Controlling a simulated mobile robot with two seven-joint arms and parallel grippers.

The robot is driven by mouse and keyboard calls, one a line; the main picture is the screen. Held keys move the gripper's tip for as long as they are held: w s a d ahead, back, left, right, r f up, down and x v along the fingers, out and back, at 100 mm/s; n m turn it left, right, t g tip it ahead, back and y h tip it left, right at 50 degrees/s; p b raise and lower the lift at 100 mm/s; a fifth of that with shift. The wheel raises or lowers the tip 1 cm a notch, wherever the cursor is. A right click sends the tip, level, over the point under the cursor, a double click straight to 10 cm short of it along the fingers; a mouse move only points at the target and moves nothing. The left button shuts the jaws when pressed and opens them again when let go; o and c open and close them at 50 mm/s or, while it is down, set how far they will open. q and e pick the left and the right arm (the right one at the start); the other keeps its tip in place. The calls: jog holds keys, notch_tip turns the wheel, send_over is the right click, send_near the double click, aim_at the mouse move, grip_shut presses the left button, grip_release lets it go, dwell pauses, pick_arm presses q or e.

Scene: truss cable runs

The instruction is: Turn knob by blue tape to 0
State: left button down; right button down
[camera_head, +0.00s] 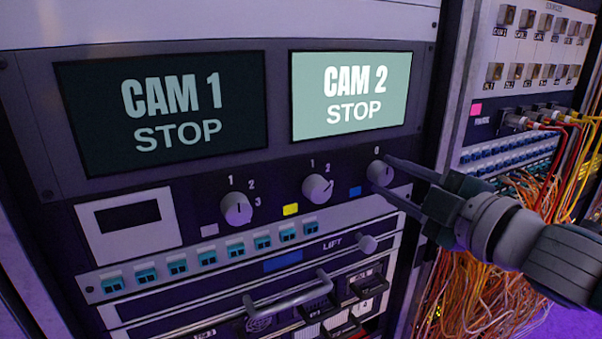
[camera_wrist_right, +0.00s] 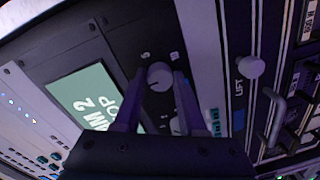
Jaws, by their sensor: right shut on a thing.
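The knob by the blue tape (camera_head: 380,173) is a pale round knob on the dark panel under the lit screen, with a label reading 0 above it. The blue tape (camera_head: 355,191) is a small square at its lower left. My right gripper (camera_head: 385,176) reaches in from the right, with its two fingers on either side of this knob and shut on it. The right wrist view also shows the knob (camera_wrist_right: 160,76) between the fingertips. I cannot make out which way its pointer faces. My left gripper is not in view.
Two similar knobs sit to the left, one by yellow tape (camera_head: 291,210) and one by pale tape (camera_head: 209,230). Above are a dark CAM 1 STOP screen (camera_head: 165,155) and a lit CAM 2 STOP screen (camera_head: 350,125). A LIFT knob (camera_head: 366,244) and a handle (camera_head: 290,294) protrude below. Loose cables (camera_head: 470,295) hang right.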

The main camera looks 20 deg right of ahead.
jog(key=shift+c, duration=2.4)
grip_release()
jog(key=s, duration=1)
jog(key=shift+d+r+b, duration=0.25)
jog(key=shift+d+b, duration=0.05)
jog(key=shift+d, duration=0.15)
